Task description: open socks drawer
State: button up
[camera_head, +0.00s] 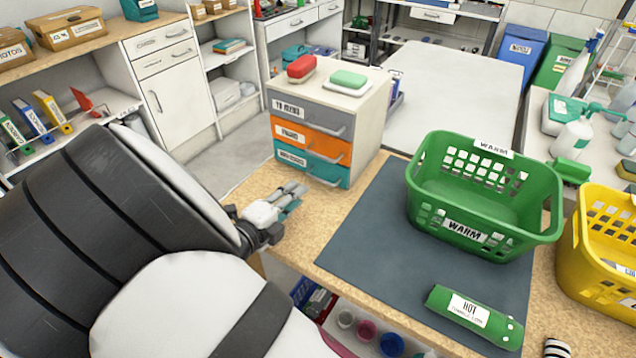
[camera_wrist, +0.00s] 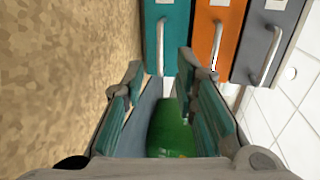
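A small white cabinet (camera_head: 371,105) stands on the worktop with three stacked drawers. The top drawer (camera_head: 304,113) is grey, the middle drawer (camera_head: 306,142) orange and the bottom drawer (camera_head: 312,168) teal; all look shut. Each has a front label, too blurred to tell which says socks. The wrist view shows the teal (camera_wrist: 152,38), orange (camera_wrist: 213,30) and grey (camera_wrist: 258,45) fronts side by side, with bar handles. My gripper (camera_head: 292,196) is in front of the cabinet, low near the teal drawer. Its fingers are apart (camera_wrist: 160,82), touching no handle.
A green basket (camera_head: 440,192) stands on the dark mat (camera_head: 360,232), with a green pouch (camera_head: 472,312) in front. A yellow basket (camera_head: 590,255) is at the right. The mat's left part is clear.

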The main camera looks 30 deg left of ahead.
aim_at(316, 179)
jog(key=b+x, duration=0.4)
jog(key=x, duration=0.3)
jog(key=shift+w+f, duration=0.25)
jog(key=shift+w, duration=0.1)
jog(key=shift+w+d+b, duration=0.15)
jog(key=shift+w+b, duration=0.4)
jog(key=shift+w, duration=0.05)
grip_shut()
jog(key=shift+s, duration=0.1)
